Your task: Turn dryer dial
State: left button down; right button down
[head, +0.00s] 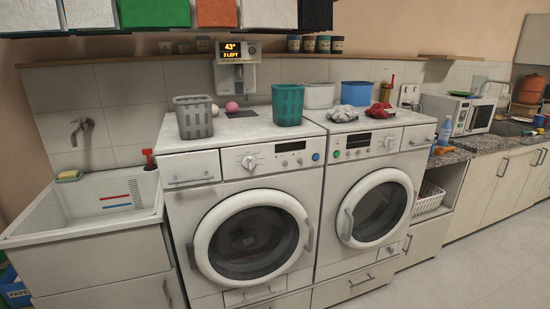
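Two white front-loading machines stand side by side, and I cannot tell from this view which is the dryer. The left machine (178,197) has a silver dial (249,162) on its front panel, left of a dark display and a blue button (316,156). The right machine (328,185) has a silver dial (390,143) right of its display, and a green button (337,154) at the panel's left. Both round doors look shut. The dial markings are too small to read. Neither of my grippers is in view.
A grey basket (194,118), a green basket (287,105), bins and grey and red cloth piles stand on the machine tops. A sink (105,195) is at the left, and a counter with a microwave (457,113) at the right. The floor (480,265) in front at right is clear.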

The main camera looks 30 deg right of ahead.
aim_at(249, 163)
jog(key=z, duration=2.45)
jog(key=i, duration=2)
jog(key=z, duration=1.95)
jog(key=i, duration=0.45)
jog(key=u, duration=1.85)
